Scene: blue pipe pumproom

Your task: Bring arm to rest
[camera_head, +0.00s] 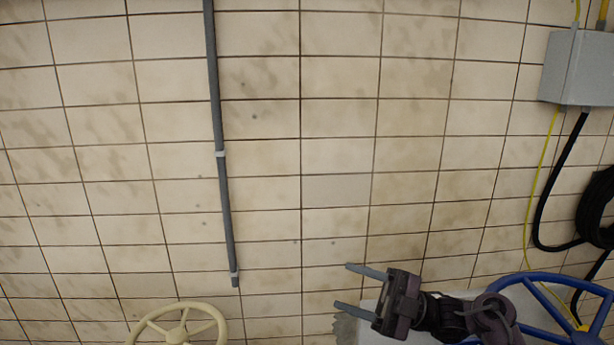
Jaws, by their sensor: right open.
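My right gripper (348,287) is in the lower right of the head view, with its arm coming in from the right. Its two grey fingers point left and are spread apart, with nothing between them. The dark wrist and arm links pass in front of a light grey surface and beside a blue handwheel (559,289). My left gripper is not in view.
A cream handwheel (181,327) shows at the bottom left. A grey conduit (222,180) runs down the tiled wall (335,190). At right are a grey box (577,68), a yellow cable (541,180) and a coiled black hose (592,210). The wall's middle is clear.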

